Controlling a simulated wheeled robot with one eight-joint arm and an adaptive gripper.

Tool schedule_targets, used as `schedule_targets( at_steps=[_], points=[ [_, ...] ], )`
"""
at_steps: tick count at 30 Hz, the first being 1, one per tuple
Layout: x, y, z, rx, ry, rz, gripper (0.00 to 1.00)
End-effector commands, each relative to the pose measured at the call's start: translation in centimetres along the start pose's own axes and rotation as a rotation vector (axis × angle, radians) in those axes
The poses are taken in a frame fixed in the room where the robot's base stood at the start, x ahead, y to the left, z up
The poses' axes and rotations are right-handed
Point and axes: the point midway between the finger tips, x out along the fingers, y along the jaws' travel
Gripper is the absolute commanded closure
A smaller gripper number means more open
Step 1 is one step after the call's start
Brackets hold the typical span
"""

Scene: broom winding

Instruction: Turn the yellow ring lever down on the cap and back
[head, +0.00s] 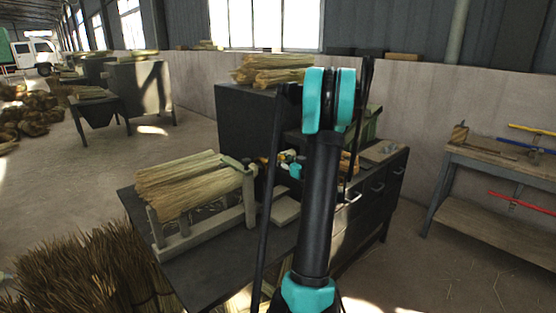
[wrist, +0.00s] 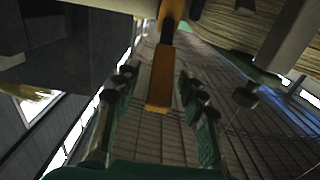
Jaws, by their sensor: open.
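The yellow ring lever shows in the wrist view as an orange-yellow bar (wrist: 160,92), hanging between the two fingers of my gripper (wrist: 157,78). The fingers are apart on either side of the bar, with a gap on each side. In the head view small yellow parts (head: 287,156) show by the end of the broom rack, close to my teal gripper, largely behind my arm. The cap cannot be made out clearly.
A straw bundle (head: 185,183) lies on a rack (head: 203,222) on the dark bench (head: 188,272). A cabinet (head: 238,125) with more straw (head: 270,72) stands behind. A workbench (head: 490,168) is at the right. Open floor (head: 150,140) lies at the left back.

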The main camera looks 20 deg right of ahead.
Motion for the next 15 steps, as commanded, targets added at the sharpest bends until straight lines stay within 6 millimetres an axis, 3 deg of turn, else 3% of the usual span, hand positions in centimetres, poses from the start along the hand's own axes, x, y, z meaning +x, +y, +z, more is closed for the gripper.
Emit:
schedule_targets(
  at_steps=[11,15],
  points=[
    [0.61,0.01,0.01,0.0,0.0,0.001,0.59],
    [0.6,0.01,0.01,0.0,0.0,0.001,0.75]
  ],
)
